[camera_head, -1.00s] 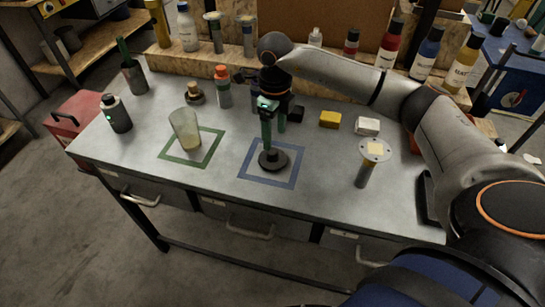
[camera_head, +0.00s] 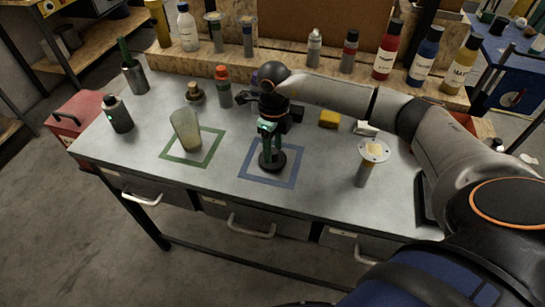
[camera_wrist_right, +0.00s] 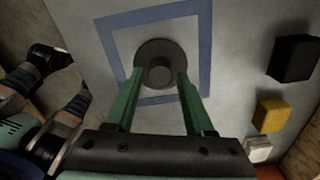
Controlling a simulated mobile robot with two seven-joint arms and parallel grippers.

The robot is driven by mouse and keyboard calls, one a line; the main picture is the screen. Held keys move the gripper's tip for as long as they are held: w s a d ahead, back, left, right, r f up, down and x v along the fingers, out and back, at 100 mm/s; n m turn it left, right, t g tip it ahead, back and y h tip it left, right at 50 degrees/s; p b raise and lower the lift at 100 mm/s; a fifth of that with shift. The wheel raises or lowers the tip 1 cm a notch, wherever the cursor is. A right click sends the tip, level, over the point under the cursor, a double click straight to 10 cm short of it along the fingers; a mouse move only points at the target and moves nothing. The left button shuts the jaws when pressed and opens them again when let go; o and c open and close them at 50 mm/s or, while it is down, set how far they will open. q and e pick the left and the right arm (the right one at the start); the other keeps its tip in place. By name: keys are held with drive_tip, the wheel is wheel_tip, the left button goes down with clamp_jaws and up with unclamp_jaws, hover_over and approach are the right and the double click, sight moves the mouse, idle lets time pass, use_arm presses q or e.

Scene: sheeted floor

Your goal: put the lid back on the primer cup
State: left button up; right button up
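The lid (camera_head: 280,160) is a black disc with a round knob, lying flat inside the blue square outline on the bench. It also shows in the right wrist view (camera_wrist_right: 160,50). The primer cup (camera_head: 183,128) is a tall, translucent, open-topped cup standing in the green square outline, left of the lid. My right gripper (camera_head: 269,152) points down over the lid. In the right wrist view its green fingers (camera_wrist_right: 160,74) are apart, on either side of the knob, with a gap showing to it. My left gripper is not in view.
A grey-shafted tool with a round top (camera_head: 373,153) stands right of the lid. A yellow block (camera_head: 329,119) and a white block (camera_head: 366,129) lie behind it. A dark bottle (camera_head: 118,115) stands left of the cup. Paint bottles line the back shelf. The bench front is clear.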

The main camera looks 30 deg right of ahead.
sight(273, 151)
clamp_jaws()
drive_tip(key=shift+r, duration=0.15)
idle(0.4)
drive_tip(key=shift+r, duration=0.3)
wheel_tip(273, 151, up, 2)
drive_tip(key=shift+w+r, duration=0.1)
use_arm(q)
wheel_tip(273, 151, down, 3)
drive_tip(key=b, duration=0.2)
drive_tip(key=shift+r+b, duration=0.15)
drive_tip(key=shift+b, duration=0.25)
use_arm(e)
drive_tip(key=w+a+r, duration=0.6)
drive_tip(key=a+r, duration=0.4)
drive_tip(key=a, duration=0.2)
drive_tip(key=shift+a, duration=0.3)
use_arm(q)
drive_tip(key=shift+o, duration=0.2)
